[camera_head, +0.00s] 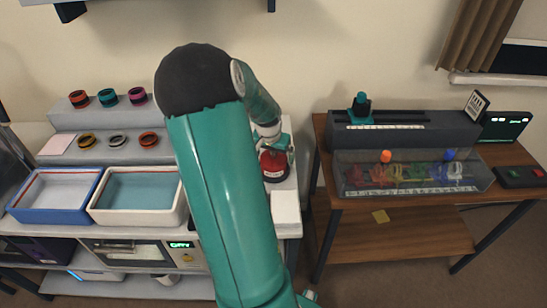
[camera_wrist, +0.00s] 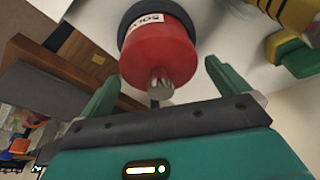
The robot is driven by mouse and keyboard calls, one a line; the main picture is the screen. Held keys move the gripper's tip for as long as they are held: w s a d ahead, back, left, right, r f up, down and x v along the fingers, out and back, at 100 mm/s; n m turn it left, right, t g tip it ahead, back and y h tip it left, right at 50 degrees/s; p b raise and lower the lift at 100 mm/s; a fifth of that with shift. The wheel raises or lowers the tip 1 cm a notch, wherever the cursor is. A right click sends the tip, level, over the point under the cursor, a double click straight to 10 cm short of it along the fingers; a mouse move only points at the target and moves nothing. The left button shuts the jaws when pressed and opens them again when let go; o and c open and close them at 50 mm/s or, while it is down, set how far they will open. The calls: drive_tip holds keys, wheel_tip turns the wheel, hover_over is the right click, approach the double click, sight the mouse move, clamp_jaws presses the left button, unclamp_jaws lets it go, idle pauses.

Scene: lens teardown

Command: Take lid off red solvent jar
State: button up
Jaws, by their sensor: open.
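The red solvent jar (camera_head: 274,168) stands on the right end of the left bench, just below my gripper. In the wrist view the red jar (camera_wrist: 158,48) has a white label and a black band at its far end. A grey knob (camera_wrist: 160,84) sticks out from its near end, where the lid is; the lid's edge is hard to make out. My gripper (camera_wrist: 161,75) is open, with one green finger on each side of the knob. A gap shows between the knob and both fingers.
A white pad (camera_head: 286,207) lies in front of the jar. A blue-rimmed tray (camera_head: 55,218) and a cream-rimmed tray (camera_head: 137,218) stand left of my arm. Several coloured rings sit on the step behind. In the wrist view a yellow-and-black striped object (camera_wrist: 290,14) is close by at the right.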

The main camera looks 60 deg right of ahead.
drive_tip(key=c, duration=0.9)
drive_tip(key=shift+o, duration=0.2)
drive_tip(key=shift+r, duration=0.1)
